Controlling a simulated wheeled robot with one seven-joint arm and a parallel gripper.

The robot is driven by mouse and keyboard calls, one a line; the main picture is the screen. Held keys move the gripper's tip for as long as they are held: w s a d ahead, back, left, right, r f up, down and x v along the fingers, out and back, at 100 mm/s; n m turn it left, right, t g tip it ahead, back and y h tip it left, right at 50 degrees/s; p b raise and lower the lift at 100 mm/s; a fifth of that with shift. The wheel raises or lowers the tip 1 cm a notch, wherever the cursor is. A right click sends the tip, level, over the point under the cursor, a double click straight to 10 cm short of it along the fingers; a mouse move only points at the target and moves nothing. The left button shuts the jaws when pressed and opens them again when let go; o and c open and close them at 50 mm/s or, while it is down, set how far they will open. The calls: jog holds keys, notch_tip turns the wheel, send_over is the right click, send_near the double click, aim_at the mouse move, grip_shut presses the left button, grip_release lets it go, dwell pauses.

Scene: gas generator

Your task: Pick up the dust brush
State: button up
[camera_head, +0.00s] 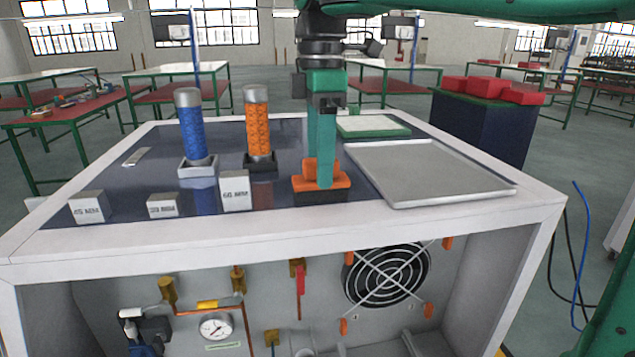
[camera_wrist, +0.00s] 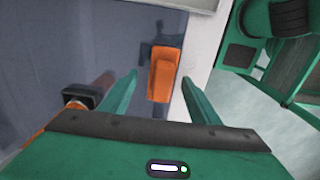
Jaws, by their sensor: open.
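The dust brush (camera_head: 339,183) has an orange body and a dark base and sits on the dark top of the white-framed generator cabinet. In the wrist view its orange body (camera_wrist: 163,76) shows between and slightly beyond my fingertips. My gripper (camera_head: 324,184) points straight down at the brush in the head view, and a teal finger hides part of the brush's middle. In the wrist view my gripper (camera_wrist: 159,77) is open, with one finger on each side of the brush and visible gaps. I cannot tell how far above the brush the fingertips are.
A grey tray (camera_head: 430,172) lies right of the brush, with a green-edged tray (camera_head: 372,126) behind. An orange cylinder (camera_head: 257,125) and a blue cylinder (camera_head: 190,130) stand to the left. Labelled white blocks, including one nearby (camera_head: 235,190), line the front left.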

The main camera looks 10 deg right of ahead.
jog(key=shift+f, duration=1)
jog(key=c, duration=1.2)
jog(key=shift+r, duration=0.1)
jog(key=shift+r, duration=1.1)
jog(key=shift+s+d+r, duration=0.1)
jog(key=shift+r, duration=0.7)
jog(key=shift+s+r, duration=0.15)
jog(key=shift+r, duration=0.05)
jog(key=s+a+r, duration=0.2)
jog(key=a, duration=0.1)
jog(key=s+a+r, duration=0.2)
jog(key=s, duration=0.1)
jog(key=s+a+r, duration=0.2)
jog(key=a, duration=0.1)
jog(key=shift+s+a+r, duration=0.3)
jog(key=shift+a+r, duration=0.05)
jog(key=shift+r, duration=0.05)
